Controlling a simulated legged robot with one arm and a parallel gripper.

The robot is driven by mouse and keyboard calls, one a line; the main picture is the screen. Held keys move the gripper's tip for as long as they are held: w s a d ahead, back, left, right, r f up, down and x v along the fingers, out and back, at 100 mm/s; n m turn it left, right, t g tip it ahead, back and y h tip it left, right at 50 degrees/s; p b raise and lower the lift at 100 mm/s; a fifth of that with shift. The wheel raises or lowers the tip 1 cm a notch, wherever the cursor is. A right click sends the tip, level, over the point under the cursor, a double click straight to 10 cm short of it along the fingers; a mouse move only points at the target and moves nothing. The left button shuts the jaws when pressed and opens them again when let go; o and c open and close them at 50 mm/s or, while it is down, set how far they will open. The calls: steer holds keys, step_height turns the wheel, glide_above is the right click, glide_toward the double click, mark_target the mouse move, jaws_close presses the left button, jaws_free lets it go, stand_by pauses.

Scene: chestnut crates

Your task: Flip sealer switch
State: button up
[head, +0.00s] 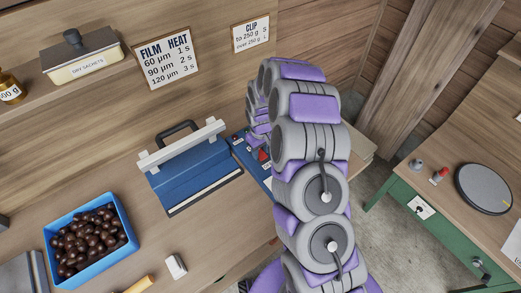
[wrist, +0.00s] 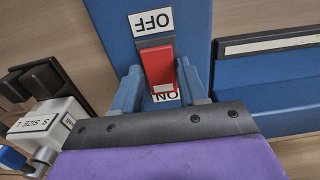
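The sealer (head: 190,178) is blue with a pale bar and a black handle, on the bench in the head view. Its blue switch panel (head: 241,148) is beside it, partly behind my arm. In the wrist view the red rocker switch (wrist: 158,68) sits between an upside-down OFF label (wrist: 151,21) above and an ON label (wrist: 166,97) below. My gripper (wrist: 161,80) is open, with one blue finger on each side of the switch. I cannot tell whether they touch it, or which way the rocker is pressed. My arm mostly hides the gripper in the head view.
A blue crate of chestnuts (head: 124,214) stands at the bench's left. A small white block (head: 176,266) lies near the front. A green-framed table (head: 392,187) with a round plate (head: 484,188) is at right. In the wrist view a labelled grey device (wrist: 48,125) sits lower left.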

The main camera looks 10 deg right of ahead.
steer(key=c, duration=0.6)
steer(key=shift+s+d+f+t+y, duration=0.15)
steer(key=shift+s+t+y, duration=0.15)
steer(key=shift+t, duration=0.3)
steer(key=shift+c, duration=0.2)
steer(key=shift+t, duration=0.3)
steer(key=o, duration=1)
steer(key=shift+o, duration=0.2)
steer(key=s+d+r+p, duration=0.1)
steer(key=s+r, duration=0.2)
steer(key=r, duration=1.4)
